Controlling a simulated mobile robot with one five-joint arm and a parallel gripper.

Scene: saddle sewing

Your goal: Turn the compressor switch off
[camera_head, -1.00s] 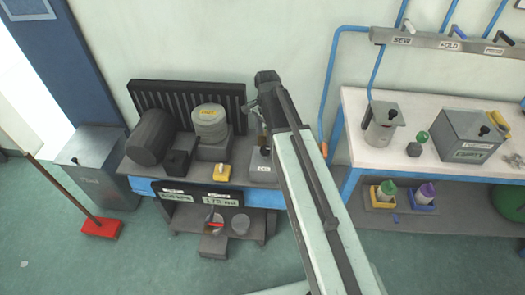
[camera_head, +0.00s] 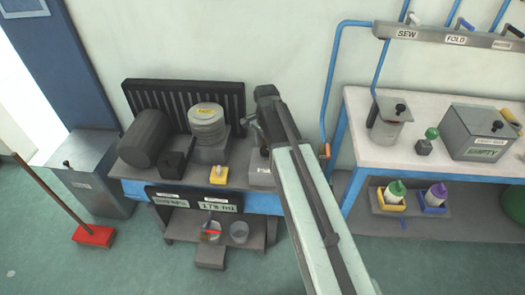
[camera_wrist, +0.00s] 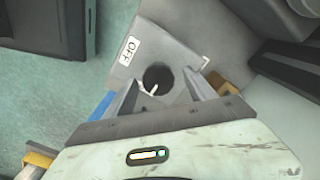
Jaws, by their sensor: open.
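The compressor switch is a grey box (camera_wrist: 150,42) with a dark round knob (camera_wrist: 158,78) in the wrist view. A white "OFF" label (camera_wrist: 130,47) is on its left part, and a second label at its right is unreadable. A white pointer mark on the knob points toward the lower left. In the head view the box (camera_head: 260,172) is partly hidden behind my arm. My gripper (camera_wrist: 162,92) is open, its fingers on either side of the knob in the wrist view. I cannot tell whether they touch it. My gripper shows small in the head view (camera_head: 255,130).
A dark cylinder tank (camera_head: 147,138), a stacked grey cylinder (camera_head: 208,122) and a yellow block (camera_head: 219,174) are on the same bench. A white table (camera_head: 400,155) stands right. A red broom (camera_head: 94,235) stands on the floor at left.

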